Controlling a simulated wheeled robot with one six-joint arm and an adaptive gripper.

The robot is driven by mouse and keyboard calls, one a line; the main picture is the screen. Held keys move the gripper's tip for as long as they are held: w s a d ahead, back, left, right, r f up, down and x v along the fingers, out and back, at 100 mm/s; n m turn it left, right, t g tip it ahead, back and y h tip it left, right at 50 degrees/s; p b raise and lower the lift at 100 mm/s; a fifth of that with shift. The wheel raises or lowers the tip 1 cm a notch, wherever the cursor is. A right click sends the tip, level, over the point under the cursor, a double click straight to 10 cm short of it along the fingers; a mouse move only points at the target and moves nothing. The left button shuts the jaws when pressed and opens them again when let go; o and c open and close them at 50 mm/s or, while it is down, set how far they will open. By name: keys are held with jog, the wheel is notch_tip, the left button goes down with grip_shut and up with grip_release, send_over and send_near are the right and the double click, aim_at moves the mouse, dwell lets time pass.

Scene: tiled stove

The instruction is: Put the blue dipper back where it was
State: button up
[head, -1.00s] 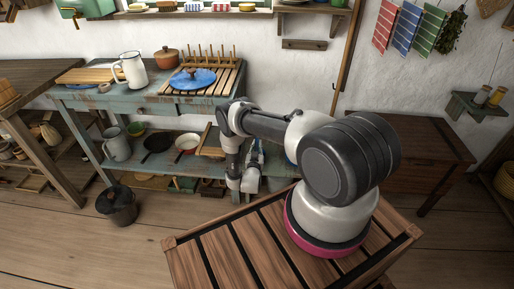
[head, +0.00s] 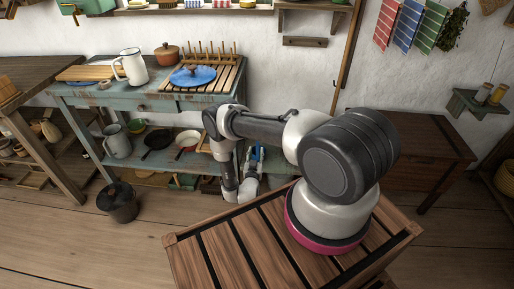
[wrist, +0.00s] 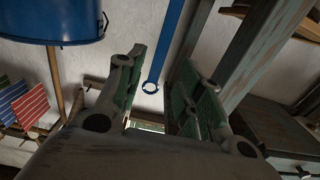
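A blue handle (wrist: 172,40) with a ring at its end, which looks like the dipper's, runs down from the top edge of the wrist view. My gripper (wrist: 162,58) is open, with one finger to each side of the handle in the picture and a gap on both sides. A blue bucket (wrist: 50,22) is at upper left there. In the head view my gripper is low beside the worn blue-green table, largely hidden by my arm, with a blue sliver (head: 257,153) by it. I cannot see the dipper's cup.
The worn table (head: 130,97) carries a white jug (head: 132,68), a brown pot (head: 166,54), a slatted rack and a blue lid (head: 193,76). Its lower shelf holds pans. In the wrist view a table leg (wrist: 262,50) runs close to the right finger. A dark bucket (head: 118,203) stands on the floor.

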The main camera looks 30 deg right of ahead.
jog(key=v, duration=0.4)
jog(key=shift+s+a, duration=0.15)
jog(key=shift+s, duration=0.05)
